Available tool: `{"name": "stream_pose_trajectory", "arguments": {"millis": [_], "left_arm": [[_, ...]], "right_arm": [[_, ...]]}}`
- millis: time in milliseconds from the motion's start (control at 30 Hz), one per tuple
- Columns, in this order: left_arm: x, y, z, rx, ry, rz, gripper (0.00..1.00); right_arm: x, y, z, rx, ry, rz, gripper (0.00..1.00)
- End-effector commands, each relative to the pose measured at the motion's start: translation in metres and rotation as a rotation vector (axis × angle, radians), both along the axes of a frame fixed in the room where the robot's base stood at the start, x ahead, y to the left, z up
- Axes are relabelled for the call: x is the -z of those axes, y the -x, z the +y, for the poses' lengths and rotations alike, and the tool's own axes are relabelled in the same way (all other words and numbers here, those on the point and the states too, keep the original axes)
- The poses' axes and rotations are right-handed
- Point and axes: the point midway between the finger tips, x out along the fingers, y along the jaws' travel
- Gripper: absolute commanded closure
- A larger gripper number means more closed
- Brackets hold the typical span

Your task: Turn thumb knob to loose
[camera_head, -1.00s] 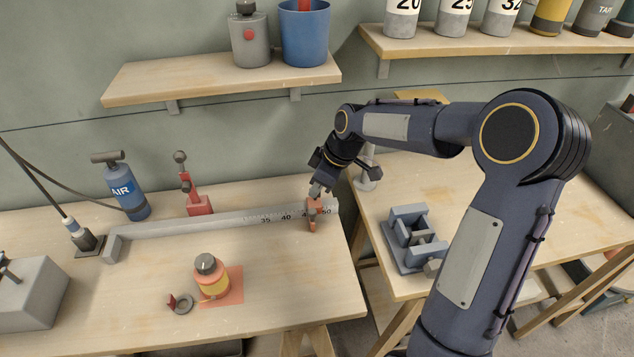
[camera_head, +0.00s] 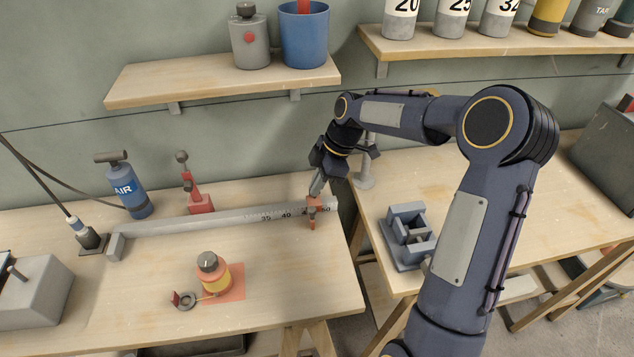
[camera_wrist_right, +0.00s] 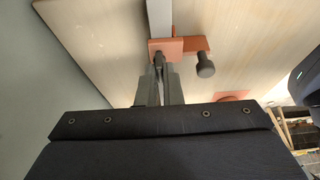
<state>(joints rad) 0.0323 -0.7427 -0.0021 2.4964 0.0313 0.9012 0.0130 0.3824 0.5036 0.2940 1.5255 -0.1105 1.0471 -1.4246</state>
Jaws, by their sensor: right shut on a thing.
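A pale measuring rail (camera_head: 230,219) with printed numbers lies along the back of the left bench. An orange sliding stop (camera_head: 313,211) sits on it near the 50 mark. In the right wrist view the stop (camera_wrist_right: 183,46) straddles the rail, and a dark thumb knob (camera_wrist_right: 158,59) on it shows between my fingertips. My right gripper (camera_head: 314,195) comes down from above and is shut on this knob; its fingers (camera_wrist_right: 159,72) partly hide it. A second dark, round-ended piece (camera_wrist_right: 205,66) hangs from the stop's side arm. My left gripper is not in view.
A yellow and orange pot (camera_head: 213,276) stands on an orange mat nearer the front. A blue AIR bottle (camera_head: 125,188) and a red stand (camera_head: 199,202) are behind the rail. A grey-blue fixture (camera_head: 408,237) sits on the right bench, past a gap.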

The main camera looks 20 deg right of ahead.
Motion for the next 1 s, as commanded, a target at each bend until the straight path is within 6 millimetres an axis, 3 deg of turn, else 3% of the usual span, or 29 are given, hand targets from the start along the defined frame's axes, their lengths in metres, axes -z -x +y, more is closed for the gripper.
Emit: {"name": "stream_pose_trajectory", "arguments": {"millis": [333, 367, 500, 833, 1000], "left_arm": [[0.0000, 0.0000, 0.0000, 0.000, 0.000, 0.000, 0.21], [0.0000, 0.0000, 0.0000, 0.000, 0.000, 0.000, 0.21], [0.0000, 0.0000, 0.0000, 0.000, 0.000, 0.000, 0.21], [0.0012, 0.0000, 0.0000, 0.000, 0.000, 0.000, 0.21], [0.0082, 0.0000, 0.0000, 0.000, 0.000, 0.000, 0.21]], "right_arm": [[-0.0001, 0.0000, 0.0000, -0.004, 0.001, -0.001, 1.00], [-0.0001, 0.0000, 0.0000, -0.004, 0.001, -0.001, 0.90], [0.0000, 0.0000, 0.0000, -0.003, 0.001, -0.001, 0.72], [0.0004, 0.0003, 0.0001, 0.013, 0.001, -0.001, 0.72], [0.0015, 0.0015, 0.0009, 0.143, 0.003, -0.003, 0.72]]}}
